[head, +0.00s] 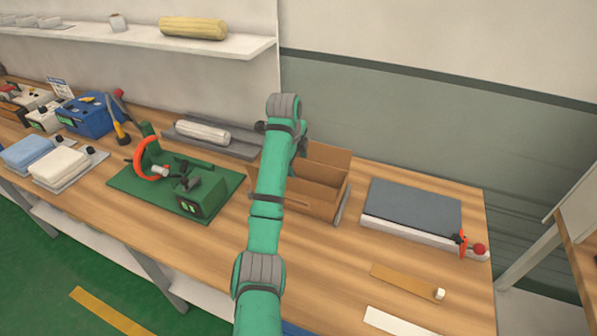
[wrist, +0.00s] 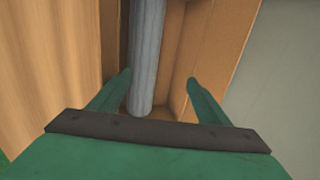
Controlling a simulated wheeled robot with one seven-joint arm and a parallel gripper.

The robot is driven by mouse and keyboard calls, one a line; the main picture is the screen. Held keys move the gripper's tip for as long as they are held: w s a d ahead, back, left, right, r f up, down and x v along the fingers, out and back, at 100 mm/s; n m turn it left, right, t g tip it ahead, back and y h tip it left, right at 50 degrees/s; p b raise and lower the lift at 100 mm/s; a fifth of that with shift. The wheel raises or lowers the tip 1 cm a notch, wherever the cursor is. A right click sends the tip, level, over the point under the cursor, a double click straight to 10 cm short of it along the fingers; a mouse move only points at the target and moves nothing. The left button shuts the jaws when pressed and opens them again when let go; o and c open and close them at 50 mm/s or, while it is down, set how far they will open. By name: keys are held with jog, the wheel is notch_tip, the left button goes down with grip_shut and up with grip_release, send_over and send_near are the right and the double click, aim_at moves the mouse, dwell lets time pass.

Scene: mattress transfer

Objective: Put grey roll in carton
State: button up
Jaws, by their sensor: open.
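The open carton (head: 318,198) stands on the wooden table, partly hidden behind my arm in the head view. In the wrist view its cardboard wall (wrist: 212,45) rises at the right. A grey roll (wrist: 146,55) lies lengthwise inside the carton, near its left wall. My gripper (wrist: 159,77) is open above the carton, its fingers on either side of the roll's near end. I see no finger clearly touching the roll. In the head view my gripper and the roll inside the carton are hidden by the arm.
A pale roll (head: 203,132) lies on a grey tray (head: 240,146) left of the carton. A green board (head: 125,183) with a red-ringed device is further left. A grey pad (head: 413,205) lies to the right. A shelf (head: 130,36) holds a yellowish roll (head: 193,28).

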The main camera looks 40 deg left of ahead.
jog(key=v, duration=0.7)
jog(key=shift+r, duration=0.2)
dwell(0.4)
